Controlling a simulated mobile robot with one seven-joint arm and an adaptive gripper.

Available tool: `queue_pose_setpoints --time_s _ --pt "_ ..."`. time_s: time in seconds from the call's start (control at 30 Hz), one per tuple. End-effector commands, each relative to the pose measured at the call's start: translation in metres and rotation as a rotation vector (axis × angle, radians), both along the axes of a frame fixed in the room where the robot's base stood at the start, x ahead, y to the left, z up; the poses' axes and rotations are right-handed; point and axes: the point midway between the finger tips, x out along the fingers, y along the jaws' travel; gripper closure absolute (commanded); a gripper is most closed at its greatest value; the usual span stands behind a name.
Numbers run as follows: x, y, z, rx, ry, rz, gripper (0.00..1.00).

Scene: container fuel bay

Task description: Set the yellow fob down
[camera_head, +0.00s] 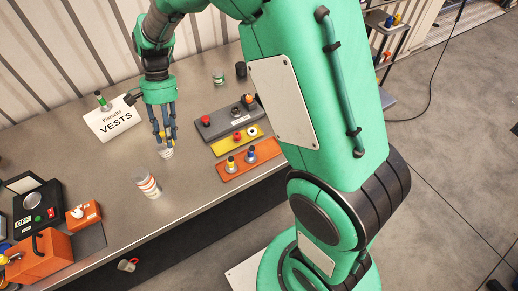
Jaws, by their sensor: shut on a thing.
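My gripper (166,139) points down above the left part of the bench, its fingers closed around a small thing. Only the pale grey-white lower end of that small thing (166,154) shows below the fingertips. Its top is hidden between the fingers, so I cannot tell its colour. I cannot tell whether it touches the bench. A yellow-topped piece (231,163) on a grey round base stands on the orange tray (240,170), beside a blue-topped one (251,153).
A white and orange striped cylinder (147,184) stands in front of my gripper. A VESTS sign (112,119) is behind left. Grey (222,121) and yellow (226,147) trays lie right. A black box (37,209) and an orange case (42,258) stand front left.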

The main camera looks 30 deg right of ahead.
Motion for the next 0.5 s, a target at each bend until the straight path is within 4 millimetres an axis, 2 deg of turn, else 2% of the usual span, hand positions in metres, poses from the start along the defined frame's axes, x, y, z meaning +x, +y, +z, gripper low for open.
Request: queue_pose_setpoints --time_s 0.03,0.1,0.5 --pt "-0.004 -0.016 0.002 0.002 -0.002 -0.029 0.88" --pt "-0.009 -0.035 0.002 0.004 -0.003 -0.065 0.88" --pt "-0.053 -0.133 0.004 0.014 -0.016 -0.27 0.88"
